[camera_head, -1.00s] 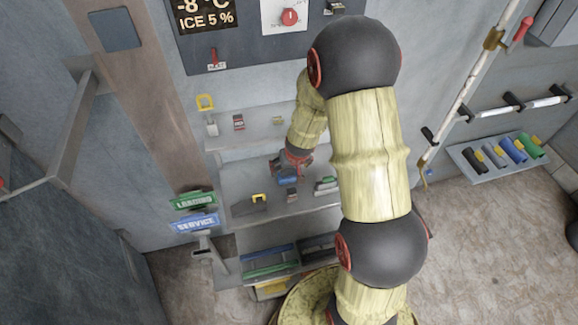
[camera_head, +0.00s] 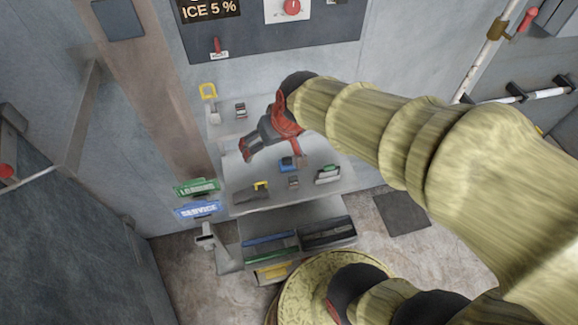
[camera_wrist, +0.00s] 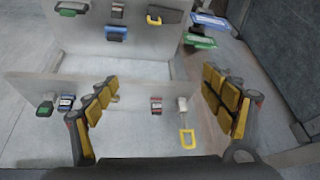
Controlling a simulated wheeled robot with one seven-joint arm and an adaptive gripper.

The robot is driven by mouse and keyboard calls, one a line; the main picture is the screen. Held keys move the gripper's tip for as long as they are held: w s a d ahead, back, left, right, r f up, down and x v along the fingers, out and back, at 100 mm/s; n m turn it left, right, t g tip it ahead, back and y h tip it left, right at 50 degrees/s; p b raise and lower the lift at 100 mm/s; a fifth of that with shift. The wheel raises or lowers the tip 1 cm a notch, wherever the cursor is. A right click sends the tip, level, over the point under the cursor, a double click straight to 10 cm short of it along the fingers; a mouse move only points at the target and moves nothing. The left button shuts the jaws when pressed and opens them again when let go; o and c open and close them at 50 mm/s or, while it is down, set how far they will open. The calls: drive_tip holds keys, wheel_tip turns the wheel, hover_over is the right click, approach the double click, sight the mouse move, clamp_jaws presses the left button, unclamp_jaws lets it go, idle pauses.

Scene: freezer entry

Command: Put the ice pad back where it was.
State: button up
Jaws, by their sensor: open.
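I cannot tell for sure which thing is the ice pad. A blue block (camera_head: 291,163) lies on the middle shelf and also shows in the wrist view (camera_wrist: 117,33), clear of the fingers. Near it lie a small grey block (camera_head: 293,182), a green and white block (camera_head: 327,174) and a dark piece with a yellow part (camera_head: 262,187).
Green (camera_head: 196,187) and blue (camera_head: 198,209) signs stick out at the left. Bins (camera_head: 327,234) stand below. A dark square (camera_head: 402,212) lies on the floor at right.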

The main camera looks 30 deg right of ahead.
drive_tip(key=s+a+r, duration=0.1)
drive_tip(key=s+r, duration=0.5)
drive_tip(key=s, duration=0.6)
drive_tip(key=shift+s+a+r+n+h, duration=0.15)
drive_tip(key=shift+s+a+n+h, duration=0.05)
drive_tip(key=shift+a+n+h, duration=0.1)
drive_tip(key=shift+a, duration=0.1)
